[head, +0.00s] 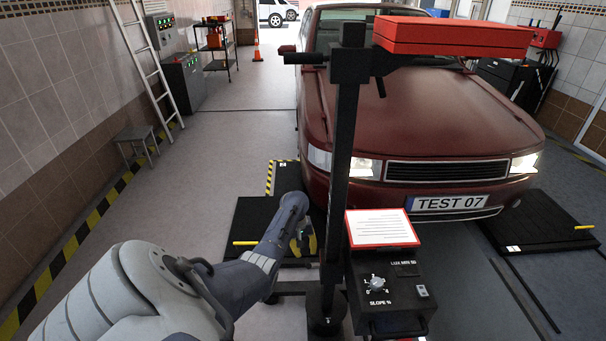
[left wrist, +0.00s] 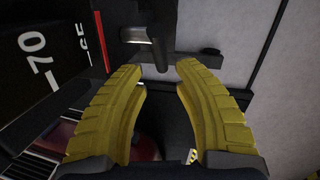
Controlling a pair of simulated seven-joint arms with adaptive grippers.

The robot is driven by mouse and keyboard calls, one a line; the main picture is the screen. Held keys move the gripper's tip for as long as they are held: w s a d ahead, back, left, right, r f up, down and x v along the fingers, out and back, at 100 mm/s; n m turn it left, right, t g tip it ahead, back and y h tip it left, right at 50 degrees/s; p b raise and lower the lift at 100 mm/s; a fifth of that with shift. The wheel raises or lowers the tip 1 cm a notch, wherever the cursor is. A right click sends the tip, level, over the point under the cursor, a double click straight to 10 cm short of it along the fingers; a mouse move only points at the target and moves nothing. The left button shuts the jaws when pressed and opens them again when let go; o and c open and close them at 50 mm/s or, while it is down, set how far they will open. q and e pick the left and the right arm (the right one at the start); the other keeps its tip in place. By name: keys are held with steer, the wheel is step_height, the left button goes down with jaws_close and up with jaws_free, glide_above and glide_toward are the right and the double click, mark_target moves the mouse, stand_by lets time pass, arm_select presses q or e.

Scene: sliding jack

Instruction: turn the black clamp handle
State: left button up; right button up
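A black handle (head: 303,58) sticks out to the left from the clamp block (head: 350,65) near the top of the black upright post (head: 343,150) in the head view. My left gripper (head: 303,240) has yellow fingers and is left of the post's lower part. In the left wrist view the two fingers (left wrist: 160,68) are open and apart. A dark bar-like part (left wrist: 158,52) shows at the gap between their tips; I cannot tell whether they touch it. A small dark bar (left wrist: 202,60) lies behind the right fingertip. My right gripper is not in view.
A red-topped head (head: 455,36) is mounted on the post, in front of a dark red car (head: 430,120). A black box with a dial (head: 390,290) and a paper sheet (head: 380,227) stands right of the post's base. Open floor (head: 225,150) lies to the left.

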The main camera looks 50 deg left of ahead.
arm_select(q)
steer(key=shift+s+a+r, duration=0.1)
steer(key=shift+a+r, duration=0.15)
steer(key=shift+r, duration=0.85)
steer(key=shift+s+a+r, duration=0.1)
steer(key=shift+a+r, duration=0.1)
steer(key=shift+r, duration=0.9)
steer(key=shift+o, duration=0.2)
steer(key=shift+w+d+f+y, duration=0.1)
steer(key=shift+d+f+y, duration=0.1)
steer(key=shift+f+y, duration=0.15)
steer(key=c, duration=0.4)
steer(key=shift+d+f+t+y, duration=0.1)
steer(key=shift+f+t+y, duration=0.2)
steer(key=shift+y, duration=0.05)
steer(key=shift+c, duration=1.2)
steer(key=shift+w+d+f+t+y, duration=0.1)
steer(key=shift+d+f+t+y, duration=0.1)
steer(key=shift+t+y, duration=0.25)
jaws_close()
steer(key=shift+w+a+f+n+t+y, duration=0.1)
steer(key=shift+w+a+f+t+y, duration=0.3)
steer(key=shift+f+y, duration=0.65)
steer(key=shift+w+a+f+n+t+y, duration=0.1)
steer(key=shift+w+a+f+t+y, duration=0.3)
steer(key=shift+f, duration=1.25)
steer(key=shift+w+a+f+n+t+y, duration=0.1)
steer(key=shift+w+a+f+t+y, duration=0.15)
steer(key=shift+f+t+y, duration=0.8)
